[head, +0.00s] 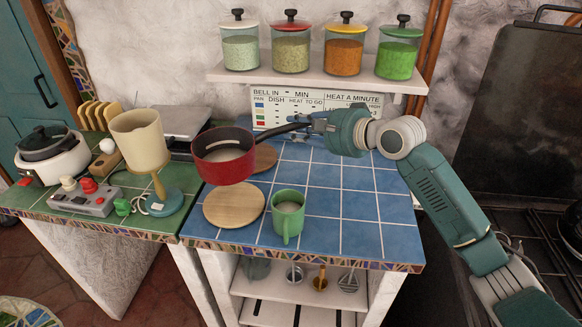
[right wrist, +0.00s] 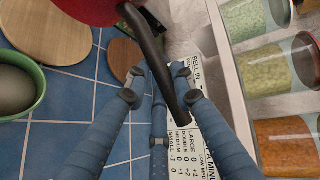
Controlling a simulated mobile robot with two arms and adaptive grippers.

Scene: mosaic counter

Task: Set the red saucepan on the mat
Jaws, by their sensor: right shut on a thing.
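The red saucepan (head: 224,172) has a black handle (head: 283,130) pointing right and something pale inside. My right gripper (head: 312,124) is shut on that handle. The pan appears to be held above the blue-tiled counter, upright or nearly so. In the right wrist view the fingers (right wrist: 158,80) close around the handle (right wrist: 147,45), and the red pan body (right wrist: 88,8) is cut off at the top. A larger round wooden mat (head: 234,206) lies in front of the pan. A smaller round wooden mat (head: 265,157) lies behind it, partly hidden. My left gripper is not in view.
A green mug (head: 288,218) stands right of the larger mat. A shelf (head: 310,78) with several jars hangs behind. The blue counter's right side (head: 375,215) is clear.

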